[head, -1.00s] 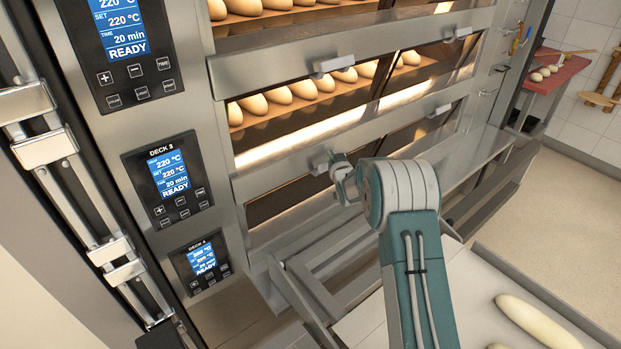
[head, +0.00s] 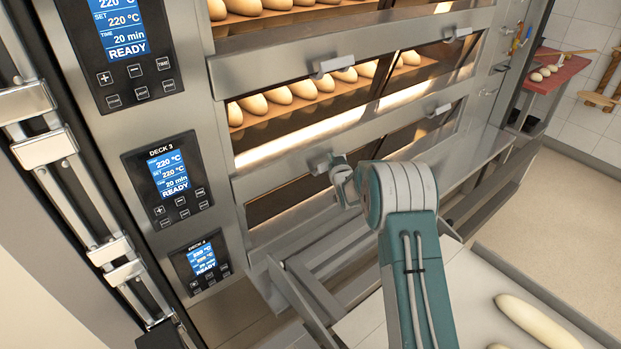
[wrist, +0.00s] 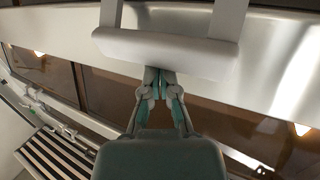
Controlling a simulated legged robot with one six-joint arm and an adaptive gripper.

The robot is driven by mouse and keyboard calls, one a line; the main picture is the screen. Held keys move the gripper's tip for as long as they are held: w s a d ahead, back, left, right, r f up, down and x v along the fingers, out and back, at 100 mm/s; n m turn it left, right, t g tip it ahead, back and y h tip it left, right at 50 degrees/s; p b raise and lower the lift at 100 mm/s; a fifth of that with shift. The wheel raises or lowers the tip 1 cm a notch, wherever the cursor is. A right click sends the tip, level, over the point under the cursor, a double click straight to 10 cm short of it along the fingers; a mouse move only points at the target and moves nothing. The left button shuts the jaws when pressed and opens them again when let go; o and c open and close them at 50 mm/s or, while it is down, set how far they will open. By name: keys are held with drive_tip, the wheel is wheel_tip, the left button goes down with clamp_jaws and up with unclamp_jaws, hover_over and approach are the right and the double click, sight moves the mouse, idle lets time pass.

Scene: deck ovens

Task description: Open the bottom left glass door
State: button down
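The bottom left glass door (head: 290,197) of the oven is a dark pane under a steel rail, and it looks closed. Its pale metal handle (head: 321,164) sticks out from the rail, and in the wrist view the handle (wrist: 165,54) spans the top middle. My gripper (head: 339,165) is just in front of and below the handle in the head view. In the wrist view my gripper's fingertips (wrist: 160,76) are together at the handle's lower edge, with nothing visible between them. I cannot tell whether they touch it. My arm hides part of the bottom deck.
The deck above holds pale loaves (head: 305,91) behind glass. Control panels (head: 167,182) stand left of the doors. A steel frame (head: 300,290) projects below the bottom deck. A board with long dough pieces (head: 538,322) lies at the lower right. Open floor (head: 560,220) is at the right.

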drive_tip(key=shift+f, duration=2.45)
drive_tip(key=s+d+r, duration=0.1)
drive_tip(key=s, duration=0.6)
drive_tip(key=shift+r, duration=0.4)
drive_tip(key=s+d+r+m+g+h, duration=0.15)
drive_tip(key=s+r+g, duration=0.35)
drive_tip(key=s+r, duration=1.15)
drive_tip(key=s+r+g, duration=0.2)
drive_tip(key=s+g, duration=0.1)
drive_tip(key=s, duration=1.2)
drive_tip(key=s+r+g, duration=0.2)
drive_tip(key=s+g, duration=0.1)
drive_tip(key=s, duration=1.2)
drive_tip(key=shift+s+h, duration=0.3)
drive_tip(key=shift+h, duration=0.15)
